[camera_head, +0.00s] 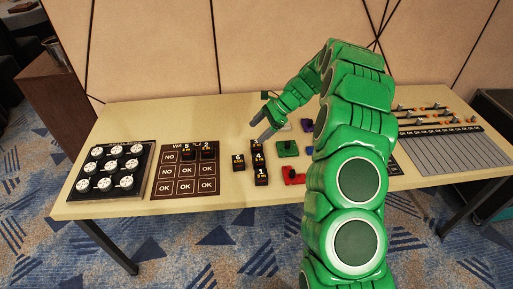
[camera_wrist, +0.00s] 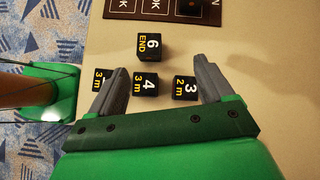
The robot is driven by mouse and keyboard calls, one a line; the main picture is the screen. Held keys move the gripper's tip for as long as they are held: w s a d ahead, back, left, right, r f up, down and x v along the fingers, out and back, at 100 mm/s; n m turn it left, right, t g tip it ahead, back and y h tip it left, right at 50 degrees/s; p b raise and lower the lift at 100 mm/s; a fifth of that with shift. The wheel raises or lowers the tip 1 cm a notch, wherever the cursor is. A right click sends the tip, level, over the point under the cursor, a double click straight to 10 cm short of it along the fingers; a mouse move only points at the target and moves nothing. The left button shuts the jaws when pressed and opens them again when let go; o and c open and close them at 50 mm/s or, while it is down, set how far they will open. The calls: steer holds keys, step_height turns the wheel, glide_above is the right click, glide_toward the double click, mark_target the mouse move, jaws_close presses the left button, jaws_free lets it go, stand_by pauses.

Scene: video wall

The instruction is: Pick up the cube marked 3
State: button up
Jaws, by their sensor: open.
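The black cube marked 3 (camera_wrist: 185,88) shows in the wrist view, just inside my right finger. In the head view the dark cube (camera_head: 256,144) at the back of the short row is likely the same one, its number hidden by my gripper (camera_head: 263,128). My gripper is open and empty, above that row. In the wrist view my gripper (camera_wrist: 162,68) has its fingers spread wide, with the cube marked 4 (camera_wrist: 145,85) near the left finger. I cannot tell its exact height above the cubes.
The cube marked 6 (camera_head: 238,162) stands left of the row, and the cube marked 1 (camera_head: 261,176) in front. Cubes 5 (camera_head: 187,152) and 2 (camera_head: 207,151) lie on the brown board (camera_head: 184,180). Green (camera_head: 288,149) and red (camera_head: 293,177) pieces are at right.

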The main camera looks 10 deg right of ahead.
mark_target(255, 143)
steer(key=w+d+f+m, duration=0.1)
steer(key=f, duration=0.1)
steer(key=w+d+f+m, duration=0.1)
steer(key=w+f, duration=0.1)
steer(key=f, duration=0.1)
steer(key=w+d+f, duration=0.1)
steer(key=f, duration=0.1)
steer(key=shift+w+d+f+m+t, duration=0.15)
steer(key=shift+w+f+m+t, duration=0.15)
steer(key=shift+f+m+t, duration=0.1)
steer(key=shift+x, duration=3.9)
steer(key=shift+w+r, duration=0.1)
steer(key=c, duration=1.1)
steer(key=shift+o, duration=0.2)
steer(key=shift+r, duration=0.55)
step_height(255, 143, up, 2)
steer(key=shift+r, duration=0.2)
steer(key=s+d+r, duration=0.1)
steer(key=s+r, duration=0.8)
steer(key=s, duration=0.5)
steer(key=shift+r, duration=0.25)
